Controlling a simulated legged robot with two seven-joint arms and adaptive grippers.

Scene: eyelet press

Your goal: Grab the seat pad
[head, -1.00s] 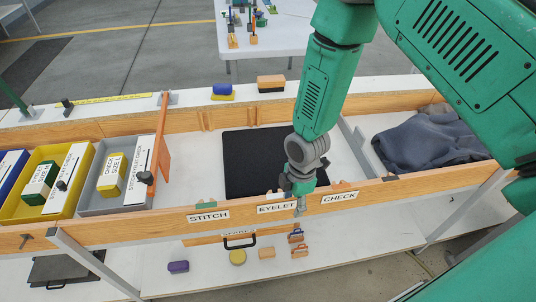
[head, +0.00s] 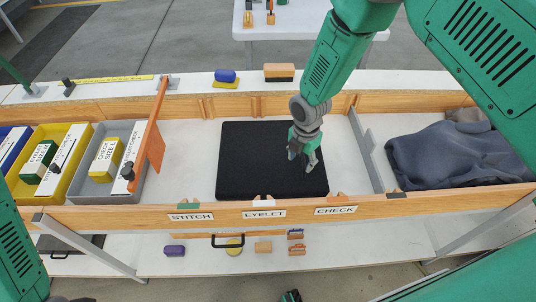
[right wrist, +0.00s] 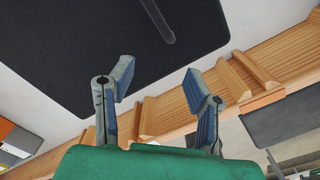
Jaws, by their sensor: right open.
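The seat pad (head: 250,160) appears to be the flat, black, rounded-corner pad lying on the white bench surface behind the EYELET label. It also fills the upper left of the right wrist view (right wrist: 80,45), where a dark grey strip (right wrist: 157,18) runs across it. My right gripper (head: 302,162) is open and empty over the right part of the pad in the head view. In the right wrist view its two fingers (right wrist: 158,82) stand apart, with the pad's edge beyond them. I cannot tell the exact height above the pad.
A wooden front rail (head: 350,203) with labels borders the bench. A grey divider (head: 366,150) and a crumpled blue-grey cloth (head: 450,155) lie to the right. An orange upright board (head: 153,140) and grey, yellow and blue trays stand left. White surface left of the pad is clear.

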